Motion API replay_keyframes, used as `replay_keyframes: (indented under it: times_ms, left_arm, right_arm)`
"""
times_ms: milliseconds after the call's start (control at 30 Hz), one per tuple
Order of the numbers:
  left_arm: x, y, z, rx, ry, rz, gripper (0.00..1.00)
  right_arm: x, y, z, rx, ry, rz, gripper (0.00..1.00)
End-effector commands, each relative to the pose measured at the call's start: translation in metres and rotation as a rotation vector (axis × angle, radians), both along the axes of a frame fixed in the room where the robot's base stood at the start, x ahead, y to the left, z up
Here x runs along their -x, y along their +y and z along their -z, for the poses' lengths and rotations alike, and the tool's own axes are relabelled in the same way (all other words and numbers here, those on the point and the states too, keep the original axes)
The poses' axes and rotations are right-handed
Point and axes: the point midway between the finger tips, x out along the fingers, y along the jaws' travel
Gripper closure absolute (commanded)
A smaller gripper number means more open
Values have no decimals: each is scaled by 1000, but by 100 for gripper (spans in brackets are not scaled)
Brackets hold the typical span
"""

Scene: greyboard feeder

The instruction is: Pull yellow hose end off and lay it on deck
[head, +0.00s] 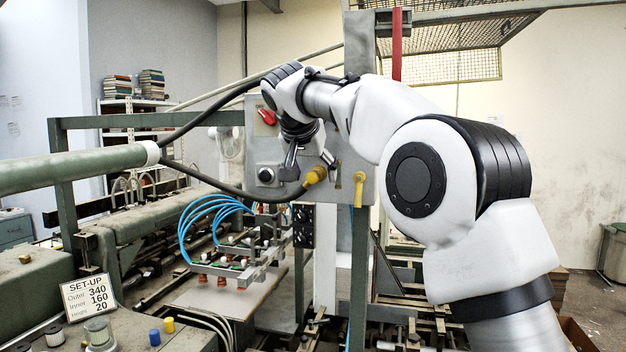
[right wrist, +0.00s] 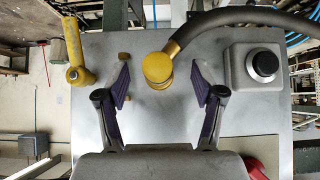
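The yellow hose end (head: 316,175) sits at the lower front of the grey control box (head: 349,156), with a black hose (head: 240,191) running from it to the left. In the right wrist view the yellow hose end (right wrist: 158,68) lies between the two fingers, with visible gaps on both sides. My right gripper (head: 309,161) is open at the box front; its spread fingers also show in the wrist view (right wrist: 159,80). My left gripper is not in view. A green deck surface (head: 185,338) shows at the lower left; I cannot tell whether it is the named deck.
A yellow lever (head: 359,188) is right of the hose end. The box also carries a black button (right wrist: 265,63) and a red knob (head: 267,116). Blue hoses (head: 205,205) and a suction frame (head: 240,262) stand below left. A set-up card (head: 88,297) stands on the green surface.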

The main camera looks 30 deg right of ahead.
Motion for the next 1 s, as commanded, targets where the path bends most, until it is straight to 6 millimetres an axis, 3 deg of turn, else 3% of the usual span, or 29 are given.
replay_keyframes:
  times_ms: [33,167,1000]
  left_arm:
    - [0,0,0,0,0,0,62]
    - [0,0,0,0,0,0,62]
    - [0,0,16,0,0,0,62]
  right_arm:
    - [0,0,0,0,0,0,55]
    - [0,0,0,0,0,0,100]
    - [16,19,1,0,-2,0,100]
